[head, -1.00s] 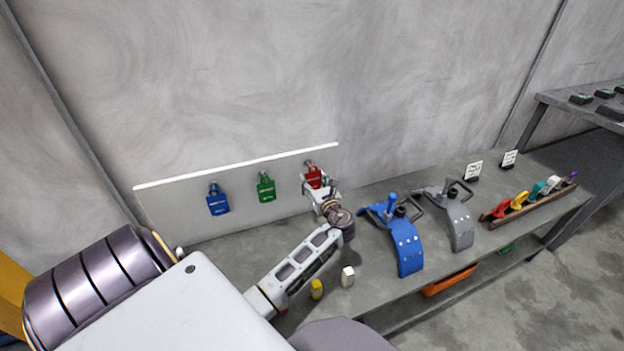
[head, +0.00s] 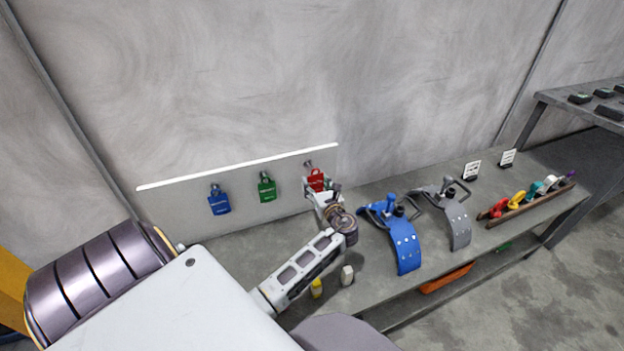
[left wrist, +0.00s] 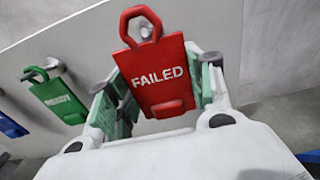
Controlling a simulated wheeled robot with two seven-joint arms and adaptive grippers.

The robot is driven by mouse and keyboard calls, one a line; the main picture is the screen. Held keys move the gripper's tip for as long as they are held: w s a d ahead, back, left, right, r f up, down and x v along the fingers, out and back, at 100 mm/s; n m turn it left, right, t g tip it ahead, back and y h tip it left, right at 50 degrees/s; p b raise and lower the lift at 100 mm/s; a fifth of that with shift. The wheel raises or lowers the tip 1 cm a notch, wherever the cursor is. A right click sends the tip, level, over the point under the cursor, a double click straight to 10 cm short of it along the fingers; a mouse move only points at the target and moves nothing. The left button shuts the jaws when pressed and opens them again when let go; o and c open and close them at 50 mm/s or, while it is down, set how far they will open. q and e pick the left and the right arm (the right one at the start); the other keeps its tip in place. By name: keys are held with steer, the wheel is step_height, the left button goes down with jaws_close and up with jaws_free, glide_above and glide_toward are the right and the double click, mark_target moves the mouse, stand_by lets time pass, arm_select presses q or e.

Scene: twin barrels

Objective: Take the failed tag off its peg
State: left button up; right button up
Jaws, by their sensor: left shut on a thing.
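The red tag marked FAILED (left wrist: 160,78) is at the white peg board (head: 240,190); it also shows in the head view (head: 316,179). Its hook loop is at the peg (left wrist: 147,30) in the left wrist view; I cannot tell if it still bears on the peg. My left gripper (left wrist: 157,92) is shut on the tag, with green-padded fingers at its two sides. The gripper also shows in the head view (head: 318,190). My right gripper is not in view.
A green READY tag (head: 266,188) and a blue tag (head: 219,202) hang left of it. A blue clamp-like part (head: 404,243) and a grey one (head: 452,222) lie on the bench to the right. Yellow (head: 317,288) and white (head: 347,275) small blocks stand near my forearm.

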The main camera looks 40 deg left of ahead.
arm_select(q)
steer(key=shift+d, duration=0.15)
stand_by(0.3)
steer(key=shift+p+v, duration=1.45)
steer(key=shift+v, duration=0.95)
steer(key=shift+p+v, duration=0.55)
steer(key=shift+v, duration=0.5)
